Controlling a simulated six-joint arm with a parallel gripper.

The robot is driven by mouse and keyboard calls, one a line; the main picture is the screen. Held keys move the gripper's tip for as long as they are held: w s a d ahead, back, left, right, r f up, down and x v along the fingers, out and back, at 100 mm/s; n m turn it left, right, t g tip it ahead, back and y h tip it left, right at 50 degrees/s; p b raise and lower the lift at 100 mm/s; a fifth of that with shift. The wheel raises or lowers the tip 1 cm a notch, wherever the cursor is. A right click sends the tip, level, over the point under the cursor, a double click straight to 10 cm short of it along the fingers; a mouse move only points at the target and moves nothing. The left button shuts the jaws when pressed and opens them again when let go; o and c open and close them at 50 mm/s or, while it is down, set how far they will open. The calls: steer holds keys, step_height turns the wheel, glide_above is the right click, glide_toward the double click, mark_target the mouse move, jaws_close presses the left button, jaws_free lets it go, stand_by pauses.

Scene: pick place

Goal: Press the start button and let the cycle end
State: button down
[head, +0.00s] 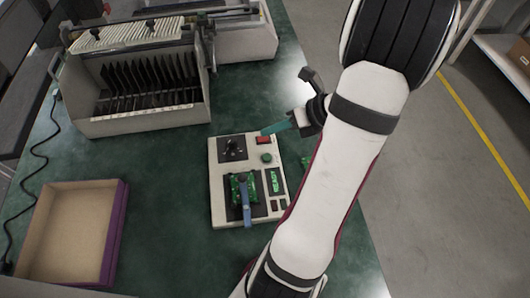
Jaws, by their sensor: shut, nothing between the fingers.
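A pale test fixture (218,195) lies on the green bench top. It carries a green round button (267,157), a red rectangular button (263,140), and a display (275,181) lit green that reads READY. A green circuit board (236,184) sits in its dark recess, with a blue lever (246,208) lying over it.
An open tan box with purple sides (112,235) stands at the left. A rack with black slots (140,125) stands at the back left. Another green piece (307,161) is partly hidden behind my arm. The bench between box and fixture is clear.

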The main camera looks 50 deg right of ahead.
steer(key=shift+f, duration=0.1)
glide_above(271, 161)
steer(key=shift+f, duration=4.3)
steer(key=shift+f, duration=0.1)
steer(key=shift+f, duration=0.35)
steer(key=shift+f, duration=0.35)
steer(key=shift+r, duration=0.8)
steer(key=shift+r, duration=2.5)
